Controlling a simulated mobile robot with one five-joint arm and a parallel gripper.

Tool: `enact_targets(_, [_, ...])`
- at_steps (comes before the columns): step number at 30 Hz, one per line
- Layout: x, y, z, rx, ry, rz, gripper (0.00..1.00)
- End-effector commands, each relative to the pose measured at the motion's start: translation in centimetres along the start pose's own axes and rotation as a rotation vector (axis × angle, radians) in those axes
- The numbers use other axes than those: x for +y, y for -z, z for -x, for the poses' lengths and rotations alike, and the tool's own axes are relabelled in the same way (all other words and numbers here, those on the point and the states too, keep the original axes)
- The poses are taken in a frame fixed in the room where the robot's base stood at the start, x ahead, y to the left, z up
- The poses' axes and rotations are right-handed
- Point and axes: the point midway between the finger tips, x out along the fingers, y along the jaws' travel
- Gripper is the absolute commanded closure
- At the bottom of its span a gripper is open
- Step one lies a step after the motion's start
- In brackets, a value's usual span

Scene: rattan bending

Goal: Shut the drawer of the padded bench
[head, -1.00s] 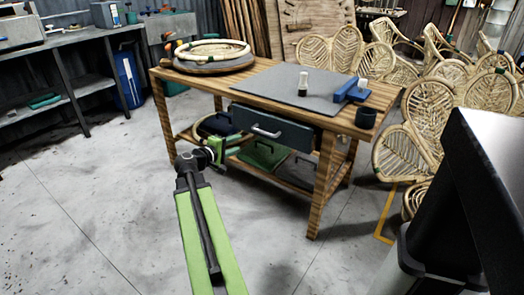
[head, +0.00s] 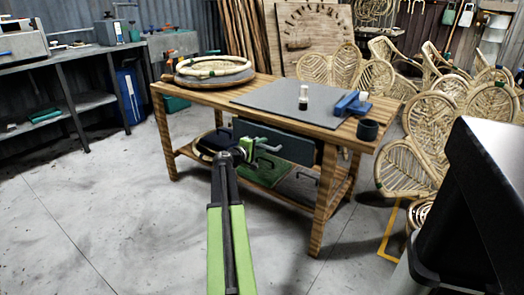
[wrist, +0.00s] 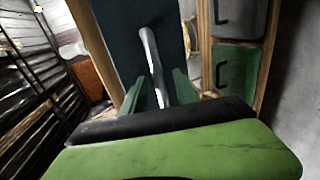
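The padded bench is a wooden workbench (head: 200,97) with a grey pad (head: 270,88) on top. Its dark blue-grey drawer front (head: 302,148) sits under the top; how far it stands out is hard to tell. A metal bar handle (head: 268,146) is on it. My gripper (head: 250,150) is at the left part of the drawer front, by the handle. In the wrist view, the drawer front (wrist: 120,30) fills the upper middle. The handle (wrist: 152,58) runs between the two green fingers of my gripper (wrist: 162,88), which are apart with gaps beside it.
Rattan chairs (head: 428,125) crowd the right. Floor at left is clear.

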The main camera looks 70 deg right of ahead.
Motion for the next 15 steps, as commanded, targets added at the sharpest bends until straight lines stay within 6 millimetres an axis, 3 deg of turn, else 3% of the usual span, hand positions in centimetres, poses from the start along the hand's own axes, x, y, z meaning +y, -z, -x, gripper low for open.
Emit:
enact_targets(3, [-0.02,0.01,-0.88,0.0,0.0,0.0,0.64])
enact_targets(11, [0.03,-0.08,-0.97,-0.001,0.0,0.0,0.64])
enact_targets(15, [0.03,-0.1,-0.97,-0.001,0.0,0.0,0.81])
